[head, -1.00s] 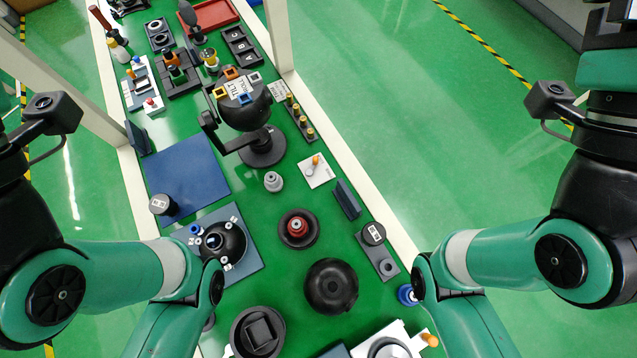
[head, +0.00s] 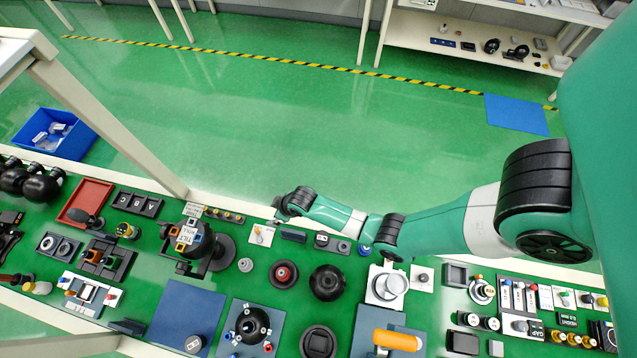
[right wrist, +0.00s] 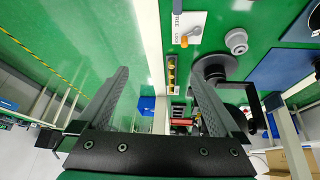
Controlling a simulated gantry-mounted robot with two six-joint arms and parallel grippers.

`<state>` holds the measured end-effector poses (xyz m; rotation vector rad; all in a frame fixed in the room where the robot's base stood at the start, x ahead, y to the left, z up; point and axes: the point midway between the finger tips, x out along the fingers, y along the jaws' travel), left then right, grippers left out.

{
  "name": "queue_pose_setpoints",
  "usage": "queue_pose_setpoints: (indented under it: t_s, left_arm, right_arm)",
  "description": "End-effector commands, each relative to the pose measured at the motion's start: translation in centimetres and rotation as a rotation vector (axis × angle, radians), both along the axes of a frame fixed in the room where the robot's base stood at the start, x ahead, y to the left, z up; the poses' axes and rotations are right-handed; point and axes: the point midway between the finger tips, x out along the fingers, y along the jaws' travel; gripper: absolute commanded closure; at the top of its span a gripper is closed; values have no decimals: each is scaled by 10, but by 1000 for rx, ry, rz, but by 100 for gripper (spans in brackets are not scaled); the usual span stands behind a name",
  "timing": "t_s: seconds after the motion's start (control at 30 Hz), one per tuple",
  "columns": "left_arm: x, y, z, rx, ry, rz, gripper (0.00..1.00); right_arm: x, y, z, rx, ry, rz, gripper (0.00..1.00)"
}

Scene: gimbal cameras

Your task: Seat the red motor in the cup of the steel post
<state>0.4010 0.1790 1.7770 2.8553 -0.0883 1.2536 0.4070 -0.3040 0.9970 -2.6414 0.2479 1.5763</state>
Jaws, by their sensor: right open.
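The red motor (head: 284,273) sits in a round black dish on the green bench in the head view. A small grey stepped post (head: 246,265) stands to its left; it also shows in the right wrist view (right wrist: 236,40). I cannot tell for sure whether this is the steel post, and its cup is too small to make out. My right gripper (head: 281,208) is near the bench's far edge, beyond the motor and the post. In the right wrist view its two fingers (right wrist: 161,78) are spread with nothing between them. The left gripper is out of view.
A black dome (head: 327,282) is right of the motor.

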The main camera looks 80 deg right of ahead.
Motion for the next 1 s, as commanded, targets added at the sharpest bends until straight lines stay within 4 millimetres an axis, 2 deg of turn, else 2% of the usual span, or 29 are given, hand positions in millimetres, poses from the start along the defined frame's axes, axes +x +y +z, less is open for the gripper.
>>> queue_pose_setpoints:
  t_s: [0.03, 0.1, 0.2, 0.23, 0.3, 0.47, 0.8, 1.0]
  left_arm:
    - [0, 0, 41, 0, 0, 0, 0]
    - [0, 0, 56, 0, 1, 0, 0]
    - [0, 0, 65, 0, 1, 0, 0]
    - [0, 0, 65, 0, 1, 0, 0]
    - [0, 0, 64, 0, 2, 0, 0]
    - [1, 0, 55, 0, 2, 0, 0]
    - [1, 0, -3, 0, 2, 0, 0]
    - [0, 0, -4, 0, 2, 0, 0]
  right_arm:
    - [-47, 5, 0, 30, 115, -14, 0]
    - [-97, 13, -22, 62, 233, -27, 0]
    - [-143, 22, -40, 92, 333, -36, 0]
    - [-150, 24, -43, 97, 349, -38, 0]
    - [-159, 26, -48, 103, 367, -39, 0]
    - [-158, 26, -57, 103, 368, -38, 0]
    - [-152, 24, -114, 102, 365, -38, 0]
    - [-150, 24, -115, 102, 364, -38, 0]
